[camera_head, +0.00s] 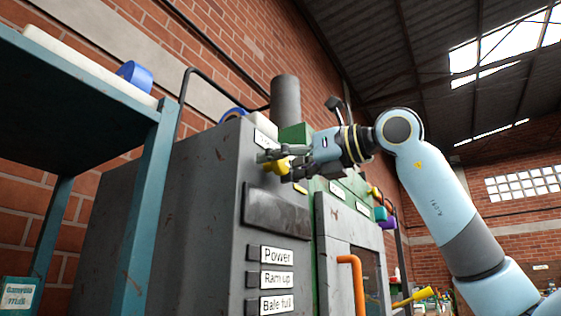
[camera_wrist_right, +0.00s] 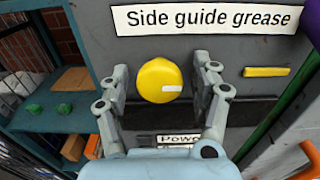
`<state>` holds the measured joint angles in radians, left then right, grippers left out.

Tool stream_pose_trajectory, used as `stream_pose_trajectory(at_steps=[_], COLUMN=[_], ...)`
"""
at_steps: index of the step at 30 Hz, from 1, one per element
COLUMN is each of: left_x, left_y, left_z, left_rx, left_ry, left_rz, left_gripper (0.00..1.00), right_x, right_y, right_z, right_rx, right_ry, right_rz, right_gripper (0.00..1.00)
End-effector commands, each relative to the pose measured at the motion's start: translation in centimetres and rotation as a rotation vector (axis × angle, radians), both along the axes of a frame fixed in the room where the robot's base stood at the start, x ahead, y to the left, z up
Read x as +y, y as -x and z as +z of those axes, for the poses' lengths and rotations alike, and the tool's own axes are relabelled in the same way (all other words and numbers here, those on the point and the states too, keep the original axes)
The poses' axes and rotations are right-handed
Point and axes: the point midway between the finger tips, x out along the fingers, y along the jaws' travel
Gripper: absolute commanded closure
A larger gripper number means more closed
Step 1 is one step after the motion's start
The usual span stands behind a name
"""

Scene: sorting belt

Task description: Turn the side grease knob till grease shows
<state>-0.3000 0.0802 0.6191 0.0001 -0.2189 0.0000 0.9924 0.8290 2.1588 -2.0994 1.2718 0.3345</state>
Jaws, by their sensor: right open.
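The round yellow knob (camera_wrist_right: 159,80) with a white mark at its right side sits on the grey machine face, below a "Side guide grease" label (camera_wrist_right: 206,18). My right gripper (camera_wrist_right: 160,84) is open, with one finger on each side of the knob and a visible gap at each. In the head view the right gripper (camera_head: 276,160) reaches in from the right, and the yellow knob (camera_head: 282,166) shows between its fingers. A short yellow bar (camera_wrist_right: 266,71) lies on the face right of the knob; I cannot tell whether it is grease. My left gripper is out of view.
The grey machine (camera_head: 190,200) has "Power", "Ram up" and "Bale full" labels below the knob. A teal shelf (camera_head: 148,200) stands at left. An orange handle (camera_head: 357,285) sticks out at lower right. A grey pipe (camera_head: 285,98) rises behind.

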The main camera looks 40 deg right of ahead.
Motion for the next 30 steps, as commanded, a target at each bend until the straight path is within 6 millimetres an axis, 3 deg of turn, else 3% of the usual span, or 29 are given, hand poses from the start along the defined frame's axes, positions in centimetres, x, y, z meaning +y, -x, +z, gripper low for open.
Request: stream_pose_trajectory(at_steps=[5, 18, 30], left_x=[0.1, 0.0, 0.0], left_y=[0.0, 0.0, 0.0], left_z=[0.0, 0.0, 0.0], left_rx=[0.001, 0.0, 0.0], left_ry=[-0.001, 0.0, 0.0], left_rz=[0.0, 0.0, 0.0], left_gripper=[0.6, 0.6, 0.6], right_x=[0.0, 0.0, 0.0], right_y=[0.0, 0.0, 0.0], right_z=[1.5, 9.0, 10.0], right_rx=[-0.005, -0.003, 0.001], right_ry=[-0.005, -0.003, 0.0], right_rz=[0.001, 0.002, 0.0], right_gripper=[0.36, 0.36, 0.36])
